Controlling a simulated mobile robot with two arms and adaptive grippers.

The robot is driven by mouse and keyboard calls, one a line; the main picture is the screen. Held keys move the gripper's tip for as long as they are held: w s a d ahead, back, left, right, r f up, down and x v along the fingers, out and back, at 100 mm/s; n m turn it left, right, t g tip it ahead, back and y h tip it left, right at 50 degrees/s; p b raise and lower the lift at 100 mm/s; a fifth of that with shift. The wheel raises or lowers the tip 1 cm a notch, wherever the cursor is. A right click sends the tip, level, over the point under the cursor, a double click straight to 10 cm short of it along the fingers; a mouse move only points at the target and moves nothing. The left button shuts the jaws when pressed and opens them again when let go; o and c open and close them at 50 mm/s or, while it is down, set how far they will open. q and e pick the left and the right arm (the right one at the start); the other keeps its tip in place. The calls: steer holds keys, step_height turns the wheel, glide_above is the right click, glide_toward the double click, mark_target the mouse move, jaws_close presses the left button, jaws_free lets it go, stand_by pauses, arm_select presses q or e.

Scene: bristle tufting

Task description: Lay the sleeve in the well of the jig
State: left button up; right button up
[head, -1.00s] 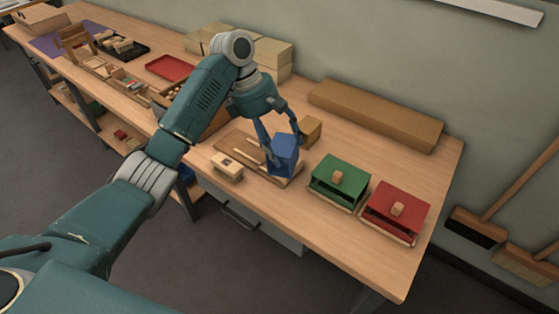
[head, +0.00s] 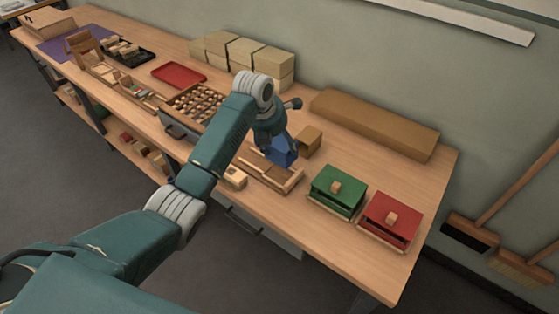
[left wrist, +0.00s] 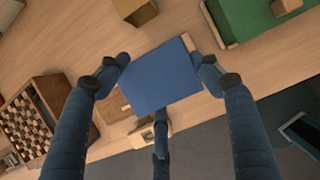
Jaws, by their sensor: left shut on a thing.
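The blue sleeve (head: 283,152) is a flat-faced block shape held in my left gripper (head: 284,143). In the left wrist view the blue sleeve (left wrist: 160,78) sits between the fingers of my left gripper (left wrist: 160,68), which touch its two sides. The wooden jig (head: 272,178) lies on the bench, low and tray-like, with raised strips. The sleeve shows at the jig's back edge in the head view; its height above it is hard to tell. The sleeve hides much of the jig in the left wrist view. My right gripper is not in view.
A wooden block (head: 308,141) stands just behind the sleeve. A small light wooden block (head: 235,178) is left of the jig. A green box (head: 338,189) and a red box (head: 390,220) stand to the right. A long cardboard box (head: 375,124) lies along the wall.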

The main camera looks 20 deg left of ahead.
mark_target(275, 154)
arm_select(q)
step_height(275, 154, down, 5)
step_height(275, 154, down, 4)
steer(key=shift+p, duration=0.35)
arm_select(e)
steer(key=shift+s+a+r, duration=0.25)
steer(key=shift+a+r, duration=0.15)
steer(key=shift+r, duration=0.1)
arm_select(q)
steer(key=o, duration=1)
steer(key=shift+f, duration=0.1)
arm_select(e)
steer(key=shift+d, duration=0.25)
arm_select(q)
steer(key=v, duration=1.1)
steer(key=shift+s+r, duration=0.15)
steer(key=shift+r, duration=0.35)
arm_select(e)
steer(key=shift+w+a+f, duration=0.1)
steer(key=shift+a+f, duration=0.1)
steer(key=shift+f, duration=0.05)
